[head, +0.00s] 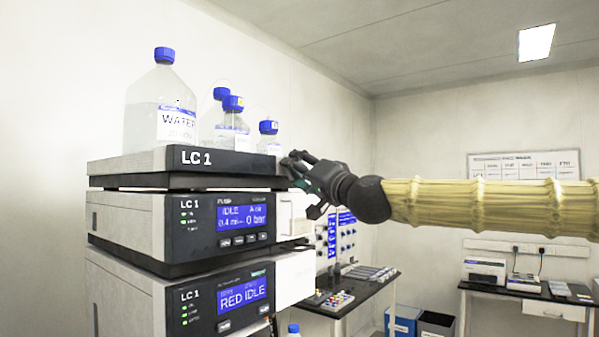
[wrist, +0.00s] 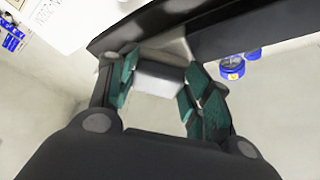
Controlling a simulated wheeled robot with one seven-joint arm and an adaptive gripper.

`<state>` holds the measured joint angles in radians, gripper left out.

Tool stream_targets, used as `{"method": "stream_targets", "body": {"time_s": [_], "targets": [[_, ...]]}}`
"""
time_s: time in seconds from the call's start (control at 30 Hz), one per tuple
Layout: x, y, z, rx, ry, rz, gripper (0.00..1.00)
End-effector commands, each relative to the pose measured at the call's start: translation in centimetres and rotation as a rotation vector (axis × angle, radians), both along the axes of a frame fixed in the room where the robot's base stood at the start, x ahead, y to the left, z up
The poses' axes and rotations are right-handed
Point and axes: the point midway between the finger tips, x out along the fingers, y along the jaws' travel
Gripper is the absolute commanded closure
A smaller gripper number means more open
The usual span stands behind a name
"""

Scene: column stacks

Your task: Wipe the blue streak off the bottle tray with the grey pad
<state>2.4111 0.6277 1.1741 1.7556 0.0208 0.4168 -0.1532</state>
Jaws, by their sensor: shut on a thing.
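The bottle tray (head: 125,163) tops the LC 1 instrument stack at the left of the head view. Its dark front edge crosses the top of the wrist view (wrist: 240,32). My gripper (head: 296,168) is at the tray's right end in the head view. In the wrist view its green-lined fingers (wrist: 158,82) are closed on the grey pad (wrist: 158,76), a pale block between them. The pad is close to the tray's edge; I cannot tell whether it touches. I see no blue streak; the tray's top surface is mostly hidden.
A large water bottle (head: 160,115) and several smaller blue-capped bottles (head: 232,125) stand on the tray, the smaller ones near my gripper. Instrument modules (head: 225,225) are stacked below. A bench (head: 350,298) with small items stands behind, right of the stack.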

Motion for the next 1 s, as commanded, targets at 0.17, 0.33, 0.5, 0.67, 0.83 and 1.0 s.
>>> {"method": "stream_targets", "body": {"time_s": [0.17,0.33,0.5,0.67,0.83,1.0], "targets": [[0.9,-0.7,-0.1,0.000,0.000,-0.001,0.77],[1.8,-1.4,-0.1,0.000,-0.001,-0.001,0.77],[2.7,-2.2,-0.1,0.001,-0.001,-0.001,0.77],[3.0,-2.5,0.0,-0.001,-0.001,0.000,0.77],[3.6,-2.8,-0.1,0.001,-0.001,-0.001,0.77],[4.5,-3.4,-0.1,0.000,0.000,-0.001,0.77]]}}
